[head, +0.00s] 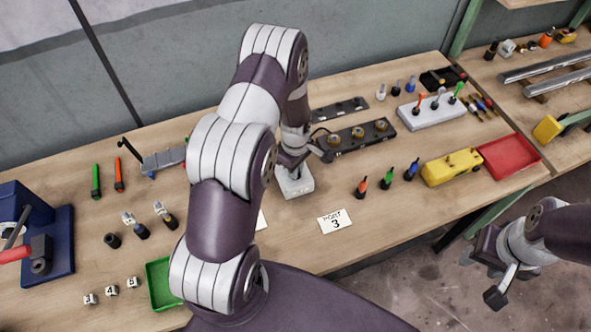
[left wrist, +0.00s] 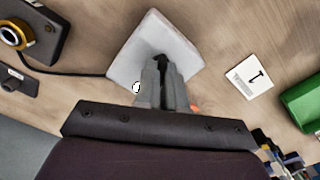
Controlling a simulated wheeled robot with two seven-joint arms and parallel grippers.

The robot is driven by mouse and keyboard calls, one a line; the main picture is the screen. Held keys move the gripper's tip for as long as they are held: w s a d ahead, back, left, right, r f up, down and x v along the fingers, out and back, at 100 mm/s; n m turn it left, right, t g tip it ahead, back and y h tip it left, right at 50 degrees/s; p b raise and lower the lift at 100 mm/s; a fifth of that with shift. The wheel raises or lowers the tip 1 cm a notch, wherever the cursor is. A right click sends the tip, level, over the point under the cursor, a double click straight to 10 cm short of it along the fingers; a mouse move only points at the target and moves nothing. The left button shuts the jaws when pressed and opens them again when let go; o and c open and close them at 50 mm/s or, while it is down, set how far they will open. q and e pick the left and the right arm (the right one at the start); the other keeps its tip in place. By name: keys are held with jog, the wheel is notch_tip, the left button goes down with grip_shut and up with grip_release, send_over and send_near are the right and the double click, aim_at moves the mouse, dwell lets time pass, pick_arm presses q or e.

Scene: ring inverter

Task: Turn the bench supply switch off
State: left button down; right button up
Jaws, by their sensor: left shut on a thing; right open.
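The bench supply switch looks to be the pale grey-white box (head: 296,187) on the bench at the middle. It also fills the top centre of the left wrist view (left wrist: 190,50), with a dark cable running off to the left. My left gripper (head: 288,168) points down over it. In the left wrist view its fingers (left wrist: 162,64) are closed together on a small dark lever at the box, mostly hidden between the fingertips. I cannot tell which way the lever is set. My right gripper (head: 498,280) is open and empty, off the bench's front edge at the right.
A black unit with brass rings (head: 357,138) stands just behind the box. A white card marked 3 (head: 335,221) lies in front. Small coloured-handled tools (head: 387,178), a yellow block (head: 451,167) and a red tray (head: 509,156) are to the right. A green tray (head: 160,284) is front left.

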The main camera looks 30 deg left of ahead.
pick_arm(q)
jog(key=n+b, duration=0.1)
jog(key=n, duration=0.5)
jog(key=shift+b, duration=0.3)
jog(key=n+b, duration=0.1)
jog(key=n, duration=0.4)
jog(key=shift+w+n, duration=0.1)
jog(key=shift+n, duration=0.3)
jog(key=shift+r, duration=0.1)
jog(key=c, duration=1.2)
grip_release()
jog(key=shift+r, duration=0.35)
notch_tip(320, 180, up, 12)
jog(key=b, duration=0.2)
jog(key=shift+b, duration=0.35)
